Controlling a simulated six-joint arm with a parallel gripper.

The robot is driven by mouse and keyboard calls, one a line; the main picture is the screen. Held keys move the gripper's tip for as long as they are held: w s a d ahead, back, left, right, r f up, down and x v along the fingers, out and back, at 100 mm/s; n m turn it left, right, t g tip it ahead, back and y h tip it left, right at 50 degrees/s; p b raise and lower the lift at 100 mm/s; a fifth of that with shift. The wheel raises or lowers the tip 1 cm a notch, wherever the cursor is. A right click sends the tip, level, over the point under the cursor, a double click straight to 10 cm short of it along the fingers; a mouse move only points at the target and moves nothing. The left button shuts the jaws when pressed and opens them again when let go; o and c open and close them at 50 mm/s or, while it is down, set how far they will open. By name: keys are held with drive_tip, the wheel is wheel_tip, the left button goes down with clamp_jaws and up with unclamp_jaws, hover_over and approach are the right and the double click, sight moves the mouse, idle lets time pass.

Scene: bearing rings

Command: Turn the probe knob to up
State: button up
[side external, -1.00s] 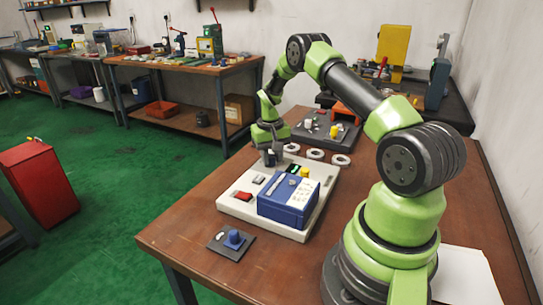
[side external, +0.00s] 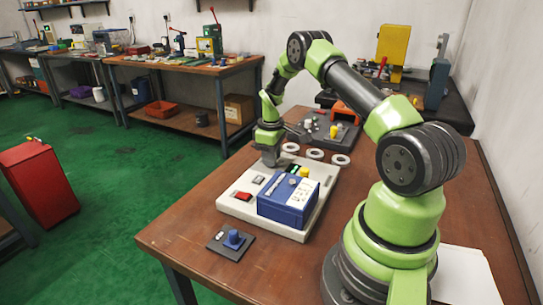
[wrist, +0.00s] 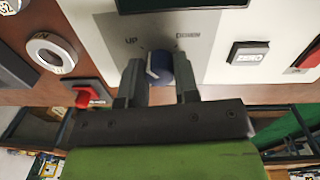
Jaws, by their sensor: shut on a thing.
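The probe knob (wrist: 161,67) is a dark blue dial with a white mark, on a grey plate of the cream panel (wrist: 215,62). "UP" is printed to its left and "DOWN" to its right in the wrist view. The white mark shows on the knob's left side; its exact pointing is hard to tell. My gripper (wrist: 160,78) is shut on the knob, one finger on each side. In the side external view my gripper (side external: 270,158) is down at the panel's far left corner and hides the knob.
A blue box (side external: 288,203) stands on the panel. A red button (side external: 242,196) and a ZERO button (wrist: 249,54) are near the knob. Metal rings (side external: 315,154) lie behind the panel.

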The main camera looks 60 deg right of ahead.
drive_tip(key=shift+n, duration=0.6)
drive_tip(key=o, duration=0.9)
wheel_tip(320, 180, up, 10)
drive_tip(key=shift+a, duration=0.15)
